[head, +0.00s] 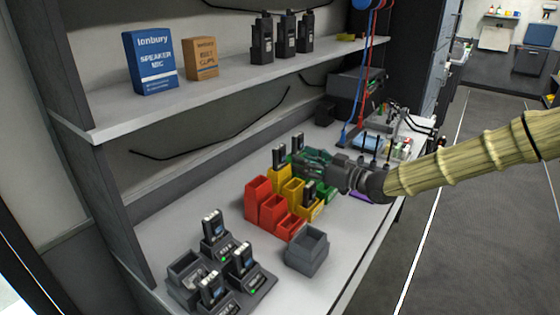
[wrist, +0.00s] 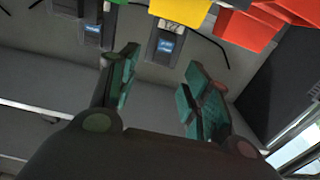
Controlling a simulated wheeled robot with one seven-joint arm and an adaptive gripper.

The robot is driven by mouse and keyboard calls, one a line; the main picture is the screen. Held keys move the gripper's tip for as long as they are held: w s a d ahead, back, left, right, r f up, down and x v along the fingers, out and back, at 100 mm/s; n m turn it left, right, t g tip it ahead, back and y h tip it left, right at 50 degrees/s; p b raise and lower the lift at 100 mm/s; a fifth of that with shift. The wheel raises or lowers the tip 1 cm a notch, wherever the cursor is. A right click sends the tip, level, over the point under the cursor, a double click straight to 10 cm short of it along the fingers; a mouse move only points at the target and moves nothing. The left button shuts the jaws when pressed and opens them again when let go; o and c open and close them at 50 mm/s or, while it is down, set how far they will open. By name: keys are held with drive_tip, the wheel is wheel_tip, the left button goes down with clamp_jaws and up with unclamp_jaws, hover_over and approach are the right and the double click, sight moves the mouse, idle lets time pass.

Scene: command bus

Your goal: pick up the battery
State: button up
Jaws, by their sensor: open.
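Several upright dark batteries stand on the bench; I cannot tell which one the task means. Three stand in the black charger at the front: one at the back (head: 213,226), one at the right (head: 241,258) and one at the front (head: 210,289). Other dark upright pieces, possibly batteries, stand among the coloured bins, such as one in a yellow bin (head: 309,191) and one further back (head: 279,157). My gripper (head: 303,160) is open and empty above the bins. In the wrist view, its teal-padded fingers (wrist: 160,72) are apart, with two blue-labelled dark pieces (wrist: 167,44) beyond them.
Red bins (head: 258,198), yellow bins (head: 293,190) and a grey bin (head: 307,250) crowd the bench (head: 350,262). A shelf (head: 200,92) above carries two boxes and three radios. The right-hand front strip of the bench is bare.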

sight(284, 151)
drive_tip(key=p+x, duration=0.1)
drive_tip(key=x, duration=0.4)
drive_tip(key=shift+r, duration=0.2)
drive_tip(key=shift+a+r, duration=0.15)
drive_tip(key=shift+a, duration=0.1)
drive_tip(key=shift+c, duration=0.2)
clamp_jaws()
